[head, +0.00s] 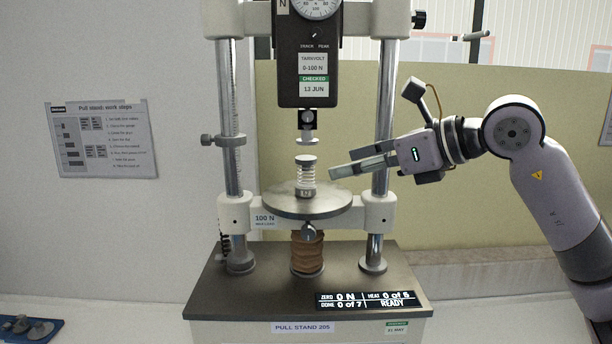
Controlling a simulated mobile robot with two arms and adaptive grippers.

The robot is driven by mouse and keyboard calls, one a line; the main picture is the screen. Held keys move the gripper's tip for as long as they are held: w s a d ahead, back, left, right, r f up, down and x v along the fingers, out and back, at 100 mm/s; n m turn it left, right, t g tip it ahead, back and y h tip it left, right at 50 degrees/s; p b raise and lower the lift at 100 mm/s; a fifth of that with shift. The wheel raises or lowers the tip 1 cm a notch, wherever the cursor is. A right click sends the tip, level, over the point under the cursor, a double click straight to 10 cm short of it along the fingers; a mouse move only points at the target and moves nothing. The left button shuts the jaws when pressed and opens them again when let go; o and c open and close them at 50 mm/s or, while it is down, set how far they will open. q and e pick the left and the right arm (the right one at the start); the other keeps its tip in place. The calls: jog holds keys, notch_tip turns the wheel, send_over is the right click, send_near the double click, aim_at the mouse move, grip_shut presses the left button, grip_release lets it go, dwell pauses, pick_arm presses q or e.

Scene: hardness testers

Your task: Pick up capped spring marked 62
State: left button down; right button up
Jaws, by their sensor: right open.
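A capped spring (307,174) with pale coils between grey end caps stands upright on the round metal plate (335,207) of the pull stand. A small mark on its lower cap is too small to read. My right gripper (340,166) comes in from the right, open and empty. Its fingertips are just right of the spring at about coil height, with a small gap between. My left gripper is not in view.
The force gauge (307,80) and its hanging grip (307,128) are above the spring. Steel columns stand left (230,120) and right (384,120), the right one close to my gripper. A blue tray (45,333) with small grey parts lies at the lower left.

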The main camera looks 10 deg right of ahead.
aim_at(305, 174)
jog(key=p+x, duration=0.1)
jog(key=x, duration=0.5)
jog(key=shift+w+d+p, duration=0.1)
jog(key=shift+w+p, duration=0.1)
jog(key=shift+p, duration=0.1)
jog(key=shift+w+a+p, duration=0.2)
jog(key=shift+a+p, duration=0.1)
jog(key=shift+p, duration=0.15)
jog(key=p+x, duration=0.1)
jog(key=x, duration=0.1)
jog(key=p+x, duration=0.1)
jog(key=x, duration=0.1)
jog(key=shift+w+f, duration=0.2)
jog(key=shift+w, duration=0.3)
jog(key=shift+s, duration=0.15)
jog(key=shift+c, duration=0.5)
jog(key=shift+r, duration=0.1)
grip_shut()
